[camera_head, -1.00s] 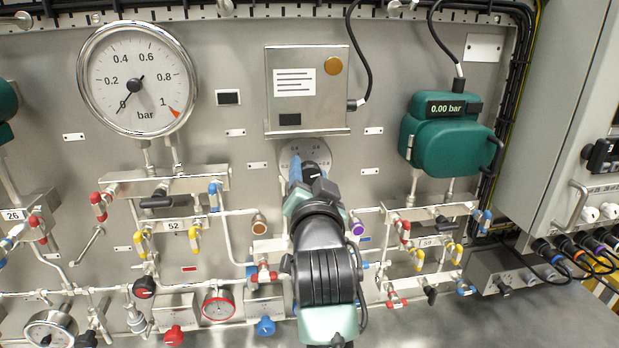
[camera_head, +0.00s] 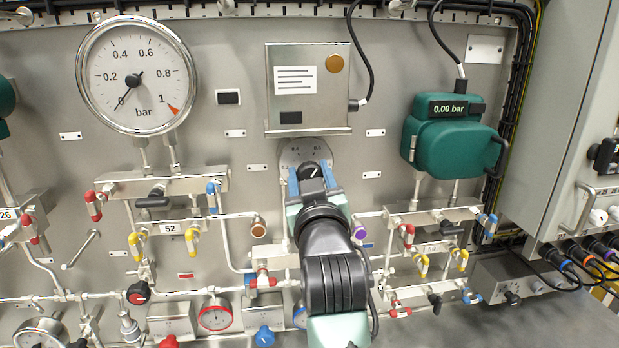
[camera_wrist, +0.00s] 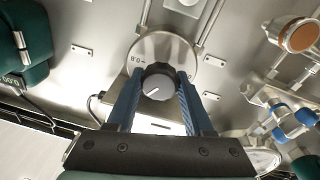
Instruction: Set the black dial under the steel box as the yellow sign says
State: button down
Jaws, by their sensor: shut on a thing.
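The black dial (camera_head: 309,171) sits on a round grey scale plate (camera_head: 297,150) under the steel box (camera_head: 310,65). My gripper (camera_head: 311,177) has one blue finger on each side of the dial's knob and is shut on it. In the wrist view the knob (camera_wrist: 158,82) lies between the blue fingers, with a white pointer line running to the lower left; in the head view that line points up and to the right. Marks near 0.4 and 0.5 show on the plate's upper part; its lower part is hidden by my gripper. I see no yellow sign.
A round gauge (camera_head: 137,77) reads about 0 bar at left. A green transmitter (camera_head: 448,140) shows 0.00 bar at right. Pipes and valves with coloured handles flank my arm on both sides. A grey cabinet (camera_head: 565,120) stands at far right.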

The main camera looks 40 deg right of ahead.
jog(key=shift+n, duration=0.4)
jog(key=shift+c, duration=1.6)
grip_release()
jog(key=shift+s, duration=0.1)
jog(key=b+v, duration=0.4)
jog(key=v, duration=0.8)
jog(key=shift+s+a+b, duration=0.25)
jog(key=shift+s+b, duration=0.1)
